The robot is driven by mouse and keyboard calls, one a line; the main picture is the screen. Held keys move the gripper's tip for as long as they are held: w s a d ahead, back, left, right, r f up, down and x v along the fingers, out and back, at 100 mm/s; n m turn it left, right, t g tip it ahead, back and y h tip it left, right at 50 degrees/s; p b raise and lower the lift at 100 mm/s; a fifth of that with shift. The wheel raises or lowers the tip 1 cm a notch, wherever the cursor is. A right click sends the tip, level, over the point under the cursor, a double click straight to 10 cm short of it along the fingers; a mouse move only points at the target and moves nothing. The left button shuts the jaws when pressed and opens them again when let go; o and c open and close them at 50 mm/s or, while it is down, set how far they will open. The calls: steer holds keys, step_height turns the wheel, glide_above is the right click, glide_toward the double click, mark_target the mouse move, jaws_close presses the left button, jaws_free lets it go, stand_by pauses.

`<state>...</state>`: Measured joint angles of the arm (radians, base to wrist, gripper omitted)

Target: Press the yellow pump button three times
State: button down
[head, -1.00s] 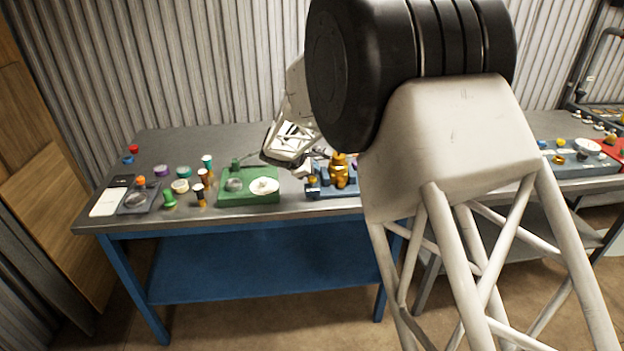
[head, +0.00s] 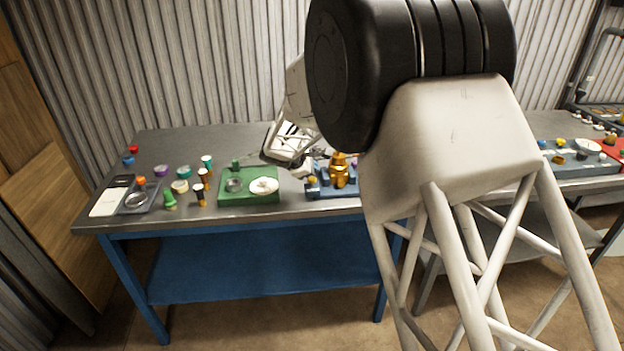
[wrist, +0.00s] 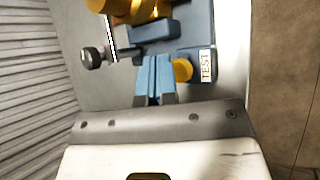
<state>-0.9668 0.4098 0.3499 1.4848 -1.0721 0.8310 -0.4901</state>
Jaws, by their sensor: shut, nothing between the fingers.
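The yellow button (wrist: 182,70) is a small round cap on a blue-grey base, beside a white "TEST" label (wrist: 206,65). In the head view the yellow button (head: 312,180) sits at the left front of the blue pump unit (head: 330,191), next to a brass body (head: 339,172). My gripper (wrist: 154,60) has its two blue fingers together with nothing between them. In the wrist view the fingers lie just left of the button and seem to overlap its left edge; I cannot tell whether they touch it. In the head view my gripper (head: 304,171) is partly hidden.
A dark knob on a metal stem (wrist: 93,57) stands left of the fingers in the wrist view. A green tray (head: 226,198) with round dishes lies left of the pump unit on the grey bench (head: 180,214). Several small coloured bottles and caps stand farther left.

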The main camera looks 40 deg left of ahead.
mark_target(312, 179)
steer(key=shift+f, duration=1.25)
stand_by(2.2)
steer(key=shift+r, duration=1.2)
steer(key=shift+r, duration=0.1)
steer(key=shift+r, duration=2.4)
stand_by(0.8)
